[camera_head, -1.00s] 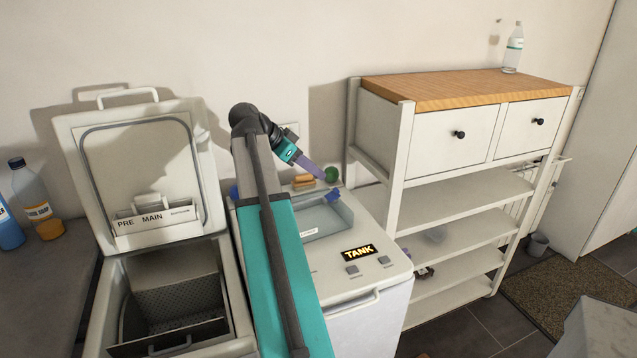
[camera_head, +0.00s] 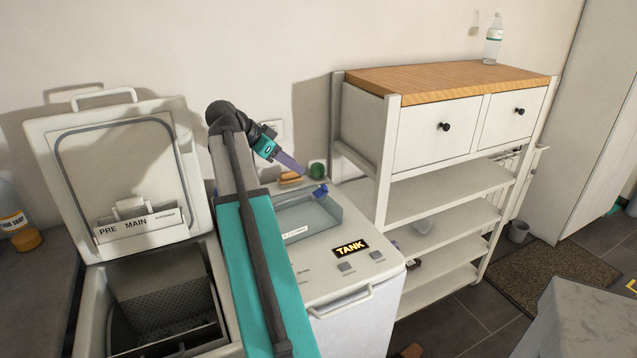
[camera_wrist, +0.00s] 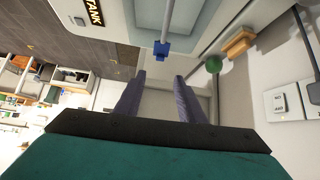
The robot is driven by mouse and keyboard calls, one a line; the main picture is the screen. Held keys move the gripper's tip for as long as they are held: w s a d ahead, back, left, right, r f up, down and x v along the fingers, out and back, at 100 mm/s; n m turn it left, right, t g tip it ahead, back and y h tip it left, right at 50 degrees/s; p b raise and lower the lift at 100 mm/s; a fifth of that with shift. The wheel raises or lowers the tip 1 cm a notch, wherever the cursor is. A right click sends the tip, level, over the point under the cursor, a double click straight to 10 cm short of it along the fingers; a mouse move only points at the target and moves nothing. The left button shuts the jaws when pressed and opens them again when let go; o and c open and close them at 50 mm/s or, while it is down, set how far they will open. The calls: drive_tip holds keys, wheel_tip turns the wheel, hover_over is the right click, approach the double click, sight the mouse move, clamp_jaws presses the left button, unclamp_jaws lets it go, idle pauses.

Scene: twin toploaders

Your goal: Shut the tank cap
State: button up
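The right machine carries a lit TANK display (camera_head: 350,248), also at the top left of the wrist view (camera_wrist: 93,14). Its top has a recessed grey-blue tray (camera_head: 305,218). A small blue part (camera_head: 320,191) stands at the tray's back right corner. In the wrist view the blue part (camera_wrist: 162,49) sits on a thin rod, just beyond my fingertips. I cannot tell which part is the tank cap or how far it stands open. My gripper (camera_head: 302,169) hangs above the back of this machine. Its two purple fingers are apart and empty (camera_wrist: 160,77).
A green ball (camera_head: 317,170) and a tan block (camera_head: 290,178) lie behind the tray. The left machine's lid (camera_head: 118,165) stands upright. A white shelf unit (camera_head: 393,150) stands close on the right. The wall is right behind the machines.

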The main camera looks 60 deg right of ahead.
sight(324, 185)
drive_tip(key=p+x, duration=0.2)
drive_tip(key=x, duration=1.1)
drive_tip(key=shift+f+p, duration=0.15)
drive_tip(key=shift+p, duration=0.15)
clamp_jaws()
